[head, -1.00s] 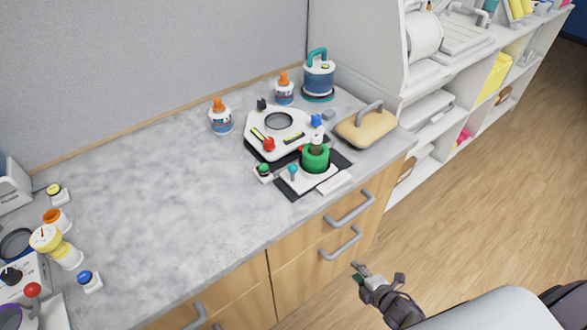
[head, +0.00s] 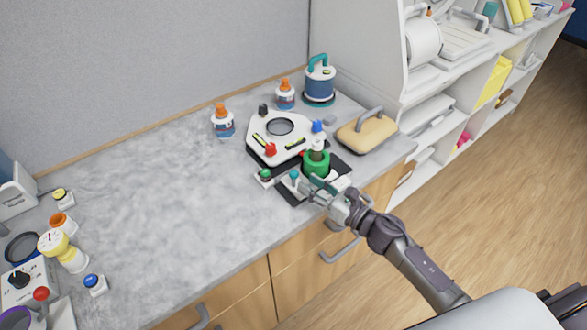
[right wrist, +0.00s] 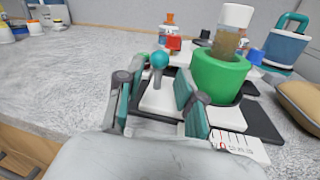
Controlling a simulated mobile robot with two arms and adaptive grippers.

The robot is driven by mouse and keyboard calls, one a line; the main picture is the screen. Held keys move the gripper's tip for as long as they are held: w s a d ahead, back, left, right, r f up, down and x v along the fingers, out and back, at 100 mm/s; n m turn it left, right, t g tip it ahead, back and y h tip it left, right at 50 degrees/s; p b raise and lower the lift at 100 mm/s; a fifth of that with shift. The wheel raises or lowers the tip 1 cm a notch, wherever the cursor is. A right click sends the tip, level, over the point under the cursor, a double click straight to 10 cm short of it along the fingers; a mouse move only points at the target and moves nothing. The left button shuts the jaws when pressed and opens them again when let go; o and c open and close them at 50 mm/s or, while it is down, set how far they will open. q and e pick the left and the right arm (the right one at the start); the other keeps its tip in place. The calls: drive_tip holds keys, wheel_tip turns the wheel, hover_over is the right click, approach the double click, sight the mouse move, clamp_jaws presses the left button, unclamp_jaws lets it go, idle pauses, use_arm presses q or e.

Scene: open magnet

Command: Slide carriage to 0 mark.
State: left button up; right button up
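The carriage is a white plate (right wrist: 172,100) with a teal-topped knob (right wrist: 160,60) and a green ring (right wrist: 220,78) that holds a white-capped vial (right wrist: 232,25). It sits on a dark base (right wrist: 262,122) on the counter. In the head view the knob (head: 294,175) and green ring (head: 316,162) show, with the arm covering part of the plate. A white scale strip (right wrist: 226,143) with a red mark lies at the near right; its figures are too small to read surely. My right gripper (right wrist: 156,90) is open and empty, with the knob beyond and between its teal-padded fingers. My left gripper is out of view.
A white three-cornered device (head: 280,128) stands just behind. Orange-capped bottles (head: 222,122), a blue canister (head: 320,82) and a tan handled block (head: 366,133) stand around it.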

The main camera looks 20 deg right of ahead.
sight(294, 174)
drive_tip(key=p+x, duration=0.1)
drive_tip(key=x, duration=0.5)
drive_tip(key=shift+w, duration=0.1)
clamp_jaws()
